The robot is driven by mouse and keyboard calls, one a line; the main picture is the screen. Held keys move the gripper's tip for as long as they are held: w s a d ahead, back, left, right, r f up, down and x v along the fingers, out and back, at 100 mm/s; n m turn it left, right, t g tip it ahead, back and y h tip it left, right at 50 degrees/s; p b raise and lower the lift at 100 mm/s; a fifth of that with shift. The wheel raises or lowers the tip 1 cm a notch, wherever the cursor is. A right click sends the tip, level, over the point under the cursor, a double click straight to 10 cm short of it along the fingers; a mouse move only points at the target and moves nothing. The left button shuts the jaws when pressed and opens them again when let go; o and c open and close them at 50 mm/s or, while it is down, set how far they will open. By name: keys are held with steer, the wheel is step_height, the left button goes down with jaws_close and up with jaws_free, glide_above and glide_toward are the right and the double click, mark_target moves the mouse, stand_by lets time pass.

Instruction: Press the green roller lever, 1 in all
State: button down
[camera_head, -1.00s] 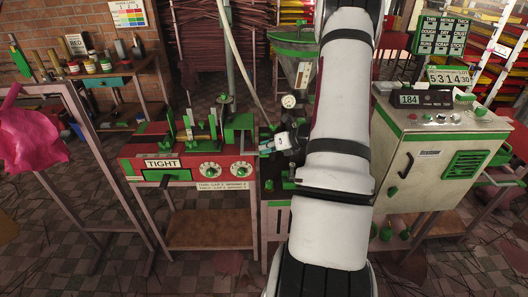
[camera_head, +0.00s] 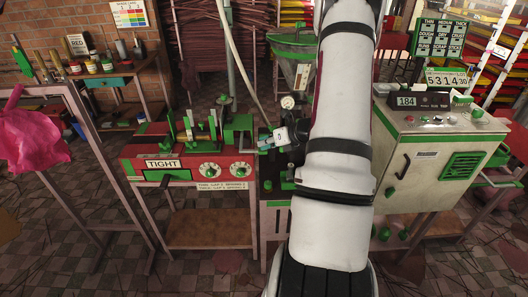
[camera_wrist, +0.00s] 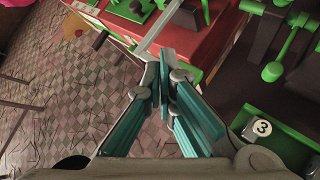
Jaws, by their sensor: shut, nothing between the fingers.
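The red roller machine (camera_head: 150,150) with a TIGHT sign stands left of centre in the head view. Several green upright levers (camera_head: 172,124) and green blocks sit on its top; I cannot tell which one is the roller lever. My gripper (camera_head: 264,147) is by the machine's right end, partly hidden by my arm. In the wrist view my gripper (camera_wrist: 163,88) has its teal fingers together, empty. The red machine body (camera_wrist: 195,45) shows beyond the fingertips. A green lever with a round knob (camera_wrist: 272,71) stands to the right, apart from the fingers.
In the wrist view a green tray (camera_wrist: 290,140) at right holds a block marked 3 (camera_wrist: 262,128). A cream control cabinet (camera_head: 430,150) stands right of my arm. A metal hopper (camera_head: 295,70) is behind. Pink cloth (camera_head: 30,135) hangs at far left.

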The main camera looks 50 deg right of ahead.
steer(key=shift+r, duration=0.15)
steer(key=r, duration=0.1)
steer(key=r+p, duration=0.1)
steer(key=r, duration=0.1)
steer(key=s+a+r+p, duration=0.1)
steer(key=shift+r, duration=0.3)
stand_by(0.3)
steer(key=shift+w, duration=0.1)
stand_by(0.7)
